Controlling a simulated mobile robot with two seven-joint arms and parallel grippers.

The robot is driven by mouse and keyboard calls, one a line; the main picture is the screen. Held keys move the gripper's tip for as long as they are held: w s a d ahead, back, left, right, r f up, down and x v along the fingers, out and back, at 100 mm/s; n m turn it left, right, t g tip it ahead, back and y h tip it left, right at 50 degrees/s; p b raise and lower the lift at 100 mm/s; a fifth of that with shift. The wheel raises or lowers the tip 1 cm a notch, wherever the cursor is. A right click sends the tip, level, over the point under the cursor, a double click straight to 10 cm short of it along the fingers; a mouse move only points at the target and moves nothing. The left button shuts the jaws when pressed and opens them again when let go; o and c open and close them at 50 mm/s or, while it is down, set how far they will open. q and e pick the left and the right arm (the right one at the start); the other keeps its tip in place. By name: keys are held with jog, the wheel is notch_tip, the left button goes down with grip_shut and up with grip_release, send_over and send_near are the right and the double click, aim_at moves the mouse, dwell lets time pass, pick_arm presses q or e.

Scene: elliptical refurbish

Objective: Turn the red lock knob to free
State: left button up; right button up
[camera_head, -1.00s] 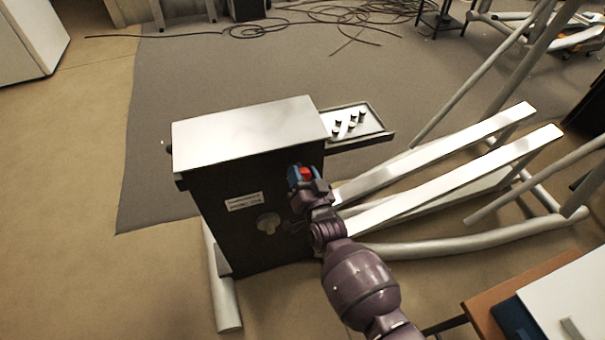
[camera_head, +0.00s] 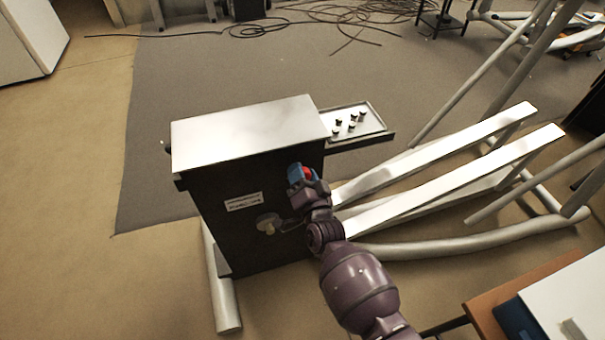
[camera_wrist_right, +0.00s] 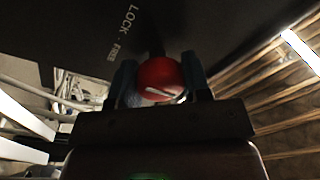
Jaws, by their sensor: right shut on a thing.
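The red lock knob (camera_wrist_right: 160,80) sits between the blue fingers of my right gripper (camera_wrist_right: 158,85) in the right wrist view. The fingers are shut on it from both sides. A pale line marks its face, slanting down to the right. The words LOCK and FREE (camera_wrist_right: 117,46) are printed on the dark panel beside it. In the head view my right gripper (camera_head: 302,174) is at the upper right of the dark housing's (camera_head: 225,185) front, with a bit of red showing between its fingers. My left gripper is not in view.
A pale round knob (camera_head: 268,224) and a white label (camera_head: 243,201) are on the housing front. A tray (camera_head: 385,134) with several small dark-topped parts is behind right. Two long white rails (camera_head: 440,155) run to the right. A table (camera_head: 560,290) stands at lower right.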

jog(key=shift+f, duration=0.1)
jog(key=o, duration=0.9)
jog(key=p+v, duration=0.2)
jog(key=v, duration=0.9)
